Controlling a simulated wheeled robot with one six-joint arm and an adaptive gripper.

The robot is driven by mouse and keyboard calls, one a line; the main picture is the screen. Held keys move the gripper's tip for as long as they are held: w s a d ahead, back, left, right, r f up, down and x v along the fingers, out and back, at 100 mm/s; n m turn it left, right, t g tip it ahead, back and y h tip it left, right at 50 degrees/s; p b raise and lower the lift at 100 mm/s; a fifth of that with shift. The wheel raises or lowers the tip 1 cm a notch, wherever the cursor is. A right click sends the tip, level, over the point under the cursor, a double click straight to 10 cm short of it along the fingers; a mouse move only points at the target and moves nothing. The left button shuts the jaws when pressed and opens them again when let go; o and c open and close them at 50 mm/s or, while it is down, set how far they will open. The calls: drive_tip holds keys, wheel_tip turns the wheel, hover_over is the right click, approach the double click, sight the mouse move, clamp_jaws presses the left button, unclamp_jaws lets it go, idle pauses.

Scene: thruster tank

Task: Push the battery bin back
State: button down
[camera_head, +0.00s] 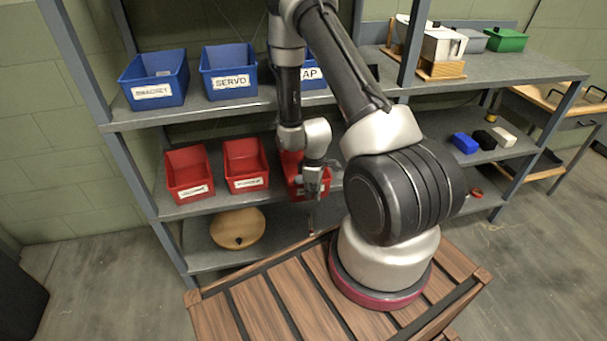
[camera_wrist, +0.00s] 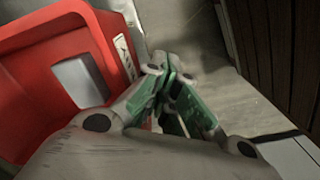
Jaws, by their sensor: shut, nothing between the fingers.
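A red bin (camera_head: 291,172) on the middle shelf is partly hidden behind my gripper; its label is unreadable, so I cannot confirm it is the battery bin. It sits further forward than the two red bins to its left, with its front at about the shelf edge. In the wrist view, a red bin (camera_wrist: 88,28) fills the left side, with a pale grey block (camera_wrist: 80,82) inside and a white label on its front. My gripper (camera_head: 314,190) is shut and empty, pointing down by the bin's front. Its green-padded fingertips (camera_wrist: 172,82) appear beside the labelled front; contact is unclear.
Two red bins (camera_head: 188,172) (camera_head: 245,163) stand left on the same shelf. Blue bins (camera_head: 155,78) (camera_head: 228,71) stand on the shelf above. A round wooden object (camera_head: 238,228) is below. Small blue, black and white blocks (camera_head: 465,143) lie on the right shelf.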

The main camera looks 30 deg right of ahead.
drive_tip(key=shift+r, duration=0.15)
drive_tip(key=shift+r, duration=0.2)
drive_tip(key=shift+w, duration=0.1)
